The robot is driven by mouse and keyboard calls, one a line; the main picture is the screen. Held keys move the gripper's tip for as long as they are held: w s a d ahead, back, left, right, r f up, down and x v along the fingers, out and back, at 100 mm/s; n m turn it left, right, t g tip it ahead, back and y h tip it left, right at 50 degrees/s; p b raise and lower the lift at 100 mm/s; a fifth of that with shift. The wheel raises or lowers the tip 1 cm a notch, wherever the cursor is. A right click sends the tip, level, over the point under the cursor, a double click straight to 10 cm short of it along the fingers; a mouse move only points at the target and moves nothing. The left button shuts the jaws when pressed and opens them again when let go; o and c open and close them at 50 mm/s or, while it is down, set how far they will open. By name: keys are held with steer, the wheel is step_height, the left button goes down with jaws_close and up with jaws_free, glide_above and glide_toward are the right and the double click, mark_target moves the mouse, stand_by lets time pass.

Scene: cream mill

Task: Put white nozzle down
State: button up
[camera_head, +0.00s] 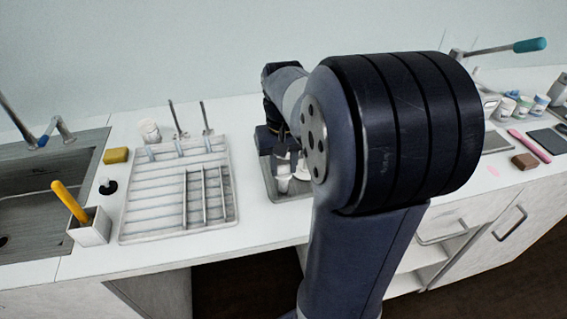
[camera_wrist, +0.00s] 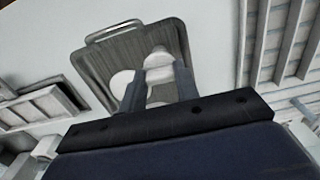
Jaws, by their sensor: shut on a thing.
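My gripper (camera_wrist: 160,84) is shut on a white nozzle (camera_wrist: 158,66), which shows between and beyond its two fingers in the wrist view. Behind it is a grey metal tray (camera_wrist: 99,62) with a wire handle. A second white rounded piece (camera_wrist: 121,79) shows just left of the fingers, within the tray's outline. In the head view my gripper (camera_head: 282,160) is over the tray (camera_head: 270,184), with white pieces below it. My arm hides the tray's right side there. I cannot tell whether the held nozzle touches the tray.
A ribbed white drying rack (camera_head: 150,210) stands left of the tray. Further left are a holder with a yellow handle (camera_head: 88,226), a yellow sponge (camera_head: 116,155) and a sink (camera_head: 40,180). Small jars, a pink tool (camera_head: 530,146) and a brown block (camera_head: 525,161) lie at right.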

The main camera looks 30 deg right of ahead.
steer(key=shift+f, duration=0.15)
steer(key=o, duration=1)
steer(key=shift+c, duration=0.2)
step_height(320, 180, up, 12)
steer(key=p, duration=0.1)
